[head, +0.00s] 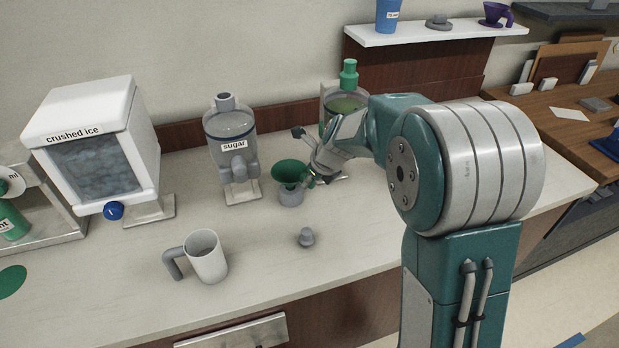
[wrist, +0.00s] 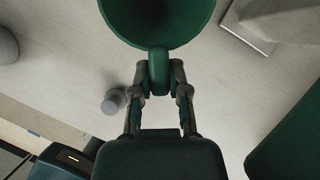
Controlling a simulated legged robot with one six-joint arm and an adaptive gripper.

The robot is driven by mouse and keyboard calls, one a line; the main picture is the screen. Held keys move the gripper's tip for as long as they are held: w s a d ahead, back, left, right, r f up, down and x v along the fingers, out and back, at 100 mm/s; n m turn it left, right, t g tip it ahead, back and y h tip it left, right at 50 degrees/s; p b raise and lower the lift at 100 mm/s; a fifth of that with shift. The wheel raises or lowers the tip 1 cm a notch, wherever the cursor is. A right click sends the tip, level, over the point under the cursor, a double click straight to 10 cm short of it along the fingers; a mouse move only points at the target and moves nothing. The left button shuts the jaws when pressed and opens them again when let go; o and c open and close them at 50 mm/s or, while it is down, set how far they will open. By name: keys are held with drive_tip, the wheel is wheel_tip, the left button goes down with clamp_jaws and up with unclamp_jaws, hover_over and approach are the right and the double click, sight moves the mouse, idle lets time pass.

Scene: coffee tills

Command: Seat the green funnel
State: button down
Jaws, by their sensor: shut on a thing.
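The green funnel (head: 291,171) is upright with its wide mouth up, over a small grey pot (head: 291,196) on the counter. I cannot tell whether its spout is inside the pot or just above it. My gripper (head: 314,178) reaches in from the right and is shut on the funnel's handle. In the wrist view the green funnel (wrist: 158,18) fills the top, its handle between the fingertips of my gripper (wrist: 160,78). The pot is hidden there.
A crushed ice dispenser (head: 98,145) is at the left. A white mug (head: 206,258) and a small grey stopper (head: 306,237) are in front. A green-topped container (head: 348,92) is close behind my gripper. The front counter is mostly clear.

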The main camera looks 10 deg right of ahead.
drive_tip(key=shift+f, duration=0.7)
drive_tip(key=c, duration=0.5)
unclamp_jaws()
drive_tip(key=shift+c, duration=0.2)
drive_tip(key=shift+r, duration=0.15)
drive_tip(key=v, duration=1.1)
drive_tip(key=shift+r, duration=0.25)
drive_tip(key=shift+s+d, duration=0.15)
